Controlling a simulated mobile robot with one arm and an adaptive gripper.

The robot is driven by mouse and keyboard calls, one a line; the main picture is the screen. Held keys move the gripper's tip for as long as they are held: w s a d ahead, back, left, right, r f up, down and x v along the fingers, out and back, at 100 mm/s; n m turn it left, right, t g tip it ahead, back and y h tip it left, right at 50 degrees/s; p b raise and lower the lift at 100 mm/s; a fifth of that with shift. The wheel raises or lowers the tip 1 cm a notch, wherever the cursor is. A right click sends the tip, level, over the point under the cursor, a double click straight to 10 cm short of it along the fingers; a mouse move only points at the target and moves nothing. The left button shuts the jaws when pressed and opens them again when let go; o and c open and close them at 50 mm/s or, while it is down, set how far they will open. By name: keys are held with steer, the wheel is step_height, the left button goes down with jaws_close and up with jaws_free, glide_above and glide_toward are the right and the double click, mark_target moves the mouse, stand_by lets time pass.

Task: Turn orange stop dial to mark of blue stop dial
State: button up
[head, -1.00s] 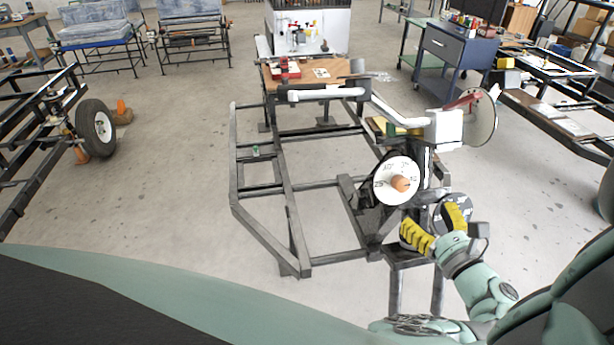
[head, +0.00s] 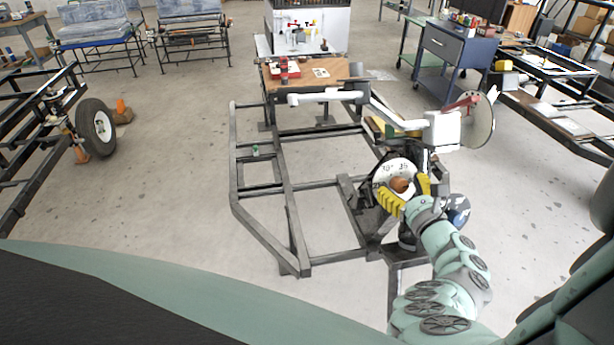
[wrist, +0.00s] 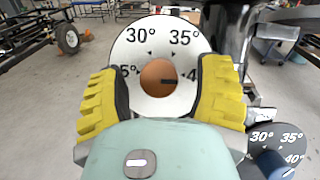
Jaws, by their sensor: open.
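The orange stop dial (head: 401,185) is a round orange knob on a white face. In the wrist view the orange knob (wrist: 157,75) has a dark pointer line toward the right, near the 40° mark. My gripper (head: 406,193) is open, its yellow fingers on either side of the knob in the wrist view (wrist: 160,88). I see a gap on both sides of the knob. The blue stop dial (wrist: 270,164) is at the lower right, on a dark face marked 30°, 35° and 40°. Its pointer is hard to read. It is partly behind my wrist in the head view (head: 460,205).
The dials sit on a dark metal frame (head: 295,235) with open gaps. A white machine part (head: 442,130) and a large disc (head: 480,118) are above the dials. A wheel (head: 97,127) stands at the left. The floor around is mostly clear.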

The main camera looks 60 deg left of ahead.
steer(key=shift+s, duration=0.1)
jaws_close()
stand_by(0.4)
steer(key=shift+n, duration=0.4)
steer(key=n+g+b, duration=0.1)
steer(key=n+g, duration=0.1)
steer(key=n, duration=0.1)
steer(key=shift+f+n, duration=0.1)
steer(key=shift+n, duration=0.2)
steer(key=n+g+b, duration=0.1)
steer(key=n, duration=0.2)
steer(key=shift+g, duration=0.3)
steer(key=n+g+h+b, duration=0.1)
steer(key=n, duration=0.2)
steer(key=n+g, duration=0.1)
steer(key=n, duration=0.2)
steer(key=shift+n+h+b, duration=0.4)
